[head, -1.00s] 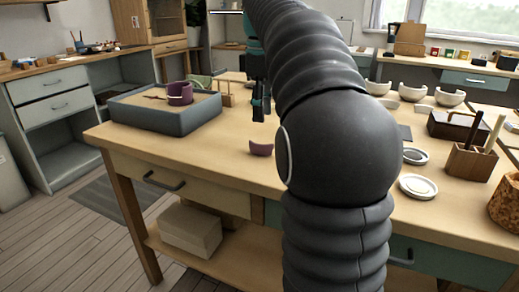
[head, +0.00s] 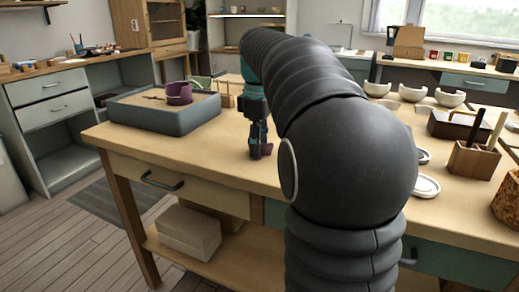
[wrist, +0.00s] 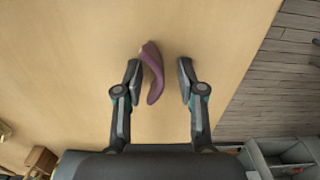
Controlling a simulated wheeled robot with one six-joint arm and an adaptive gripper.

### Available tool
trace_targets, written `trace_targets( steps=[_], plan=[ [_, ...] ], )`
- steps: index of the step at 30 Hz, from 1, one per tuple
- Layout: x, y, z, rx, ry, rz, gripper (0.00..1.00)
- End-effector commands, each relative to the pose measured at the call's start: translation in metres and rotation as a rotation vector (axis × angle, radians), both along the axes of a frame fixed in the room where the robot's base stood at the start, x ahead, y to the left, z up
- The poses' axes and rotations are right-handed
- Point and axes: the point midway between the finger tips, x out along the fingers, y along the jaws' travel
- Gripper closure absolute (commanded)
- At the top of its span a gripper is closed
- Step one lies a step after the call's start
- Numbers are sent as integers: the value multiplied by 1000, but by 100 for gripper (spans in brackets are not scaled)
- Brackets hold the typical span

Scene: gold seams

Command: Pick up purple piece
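The purple piece (head: 268,147), a curved shard, lies on the wooden table near its front edge, partly hidden by my gripper in the head view. My gripper (head: 260,152) points down over it, low at the table. In the wrist view, the purple piece (wrist: 153,72) lies between the two open fingers of my gripper (wrist: 158,76). It sits nearer the left finger, and a gap shows on the right. I cannot tell whether the left finger touches it.
A grey sand tray (head: 165,122) with a purple cup-shaped vessel (head: 179,93) stands to the left. Pale bowls (head: 449,97), a white dish (head: 425,186) and a wooden tool holder (head: 473,158) are on the right. Bare tabletop (head: 225,150) surrounds the piece.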

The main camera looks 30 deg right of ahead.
Motion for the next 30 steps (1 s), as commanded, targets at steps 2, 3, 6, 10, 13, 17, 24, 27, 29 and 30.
trace_targets(
  steps=[2,3,6,10,13,17,24,27,29,30],
  plan=[
    [0,0,0,0,0,0,61],
    [0,0,0,0,0,0,61],
    [0,0,0,0,0,0,86],
    [0,0,0,0,0,0,100],
    [0,0,0,0,0,0,100],
    [0,0,0,0,0,0,100],
    [0,0,9,-1,-1,0,100],
    [1,0,21,-1,-2,0,100],
    [1,0,32,-1,-2,0,100],
    [1,0,40,-1,-4,0,100]
  ],
)
